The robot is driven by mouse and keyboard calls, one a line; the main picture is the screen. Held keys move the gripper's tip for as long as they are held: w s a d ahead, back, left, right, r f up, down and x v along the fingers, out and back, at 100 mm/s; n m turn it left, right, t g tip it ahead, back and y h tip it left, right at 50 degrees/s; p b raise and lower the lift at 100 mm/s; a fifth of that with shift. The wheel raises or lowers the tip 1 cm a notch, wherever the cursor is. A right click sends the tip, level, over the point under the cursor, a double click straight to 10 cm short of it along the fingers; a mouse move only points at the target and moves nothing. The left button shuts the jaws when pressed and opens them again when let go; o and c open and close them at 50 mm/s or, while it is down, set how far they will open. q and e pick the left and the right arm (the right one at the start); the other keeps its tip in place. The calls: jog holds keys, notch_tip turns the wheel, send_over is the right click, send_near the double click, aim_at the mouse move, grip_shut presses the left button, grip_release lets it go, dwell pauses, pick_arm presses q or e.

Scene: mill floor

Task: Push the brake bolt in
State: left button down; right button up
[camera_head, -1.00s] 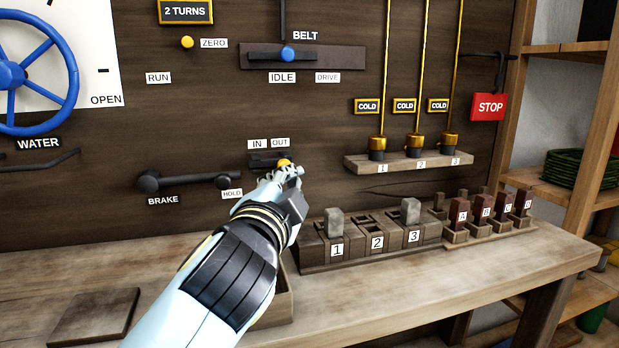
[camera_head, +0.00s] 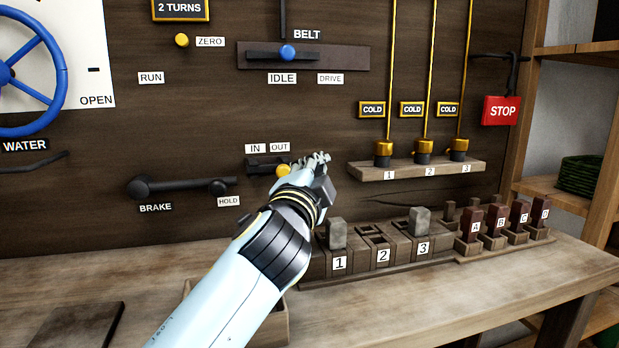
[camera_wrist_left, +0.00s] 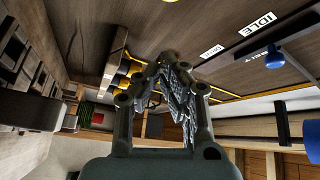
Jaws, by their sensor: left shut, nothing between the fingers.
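The brake bolt is a dark slide on the dark wooden wall panel with a yellow knob (camera_head: 283,170). The knob sits below the OUT label (camera_head: 279,147), to the right of the IN label (camera_head: 255,148). My left gripper (camera_head: 318,158) is to the right of the knob in the head view, shut and empty. Its wrist is close beside the knob in the picture; I cannot tell the depth gap. In the left wrist view its closed fingers (camera_wrist_left: 168,85) show with nothing between them. My right gripper is not in view.
The brake lever (camera_head: 180,186) is left of the bolt, its end by the HOLD label. The belt lever's blue knob (camera_head: 288,52) is above, at IDLE. A shelf (camera_head: 415,170) with several brass-topped fittings is to the right. Numbered wooden blocks (camera_head: 383,255) stand on the bench below.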

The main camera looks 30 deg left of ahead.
aim_at(271, 170)
pick_arm(q)
jog(key=a, duration=0.1)
jog(key=w+a, duration=0.1)
jog(key=a+f, duration=0.1)
jog(key=a, duration=0.1)
jog(key=shift+w+a+f, duration=0.1)
jog(key=shift+w, duration=0.2)
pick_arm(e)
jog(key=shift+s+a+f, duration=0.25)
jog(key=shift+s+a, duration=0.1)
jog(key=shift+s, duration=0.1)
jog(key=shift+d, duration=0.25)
